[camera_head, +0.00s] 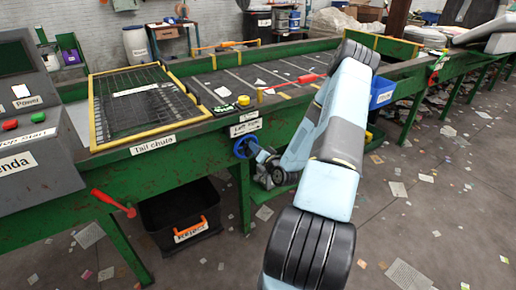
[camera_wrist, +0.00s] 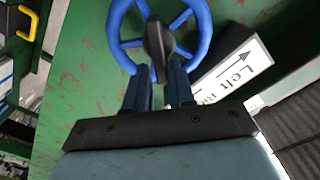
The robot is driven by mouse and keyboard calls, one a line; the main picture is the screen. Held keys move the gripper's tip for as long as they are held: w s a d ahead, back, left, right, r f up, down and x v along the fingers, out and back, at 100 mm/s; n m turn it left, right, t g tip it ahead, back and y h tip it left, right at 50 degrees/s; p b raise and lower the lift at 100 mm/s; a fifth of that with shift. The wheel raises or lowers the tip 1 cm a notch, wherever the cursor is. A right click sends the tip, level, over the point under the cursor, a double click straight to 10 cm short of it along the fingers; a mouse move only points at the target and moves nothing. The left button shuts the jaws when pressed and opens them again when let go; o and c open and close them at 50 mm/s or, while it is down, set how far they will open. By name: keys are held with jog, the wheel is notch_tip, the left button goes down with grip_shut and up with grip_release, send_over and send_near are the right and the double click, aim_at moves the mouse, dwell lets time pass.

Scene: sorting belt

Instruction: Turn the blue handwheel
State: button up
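The blue handwheel (camera_head: 239,146) is on the green side of the belt frame, below a "Left/Right" label. In the wrist view the spoked blue wheel (camera_wrist: 203,35) fills the top middle, with a dark knob or hub piece (camera_wrist: 156,40) in front of it. My gripper (camera_head: 262,156) is right at the wheel, reaching it from the right. In the wrist view my gripper's two dark fingers (camera_wrist: 160,75) stand a little apart, at the wheel's lower rim, with the dark piece's lower end between them. Whether they press on it cannot be seen.
A black bin (camera_head: 180,215) with an orange handle stands under the belt at left. A red lever (camera_head: 114,203) sticks out farther left. A blue bin (camera_head: 382,92) hangs on the frame at right. The floor at right has only scattered scraps.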

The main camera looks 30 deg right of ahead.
jog(key=shift+o, duration=1.3)
jog(key=s, duration=1.3)
jog(key=shift+s+d, duration=0.2)
jog(key=shift+s, duration=0.15)
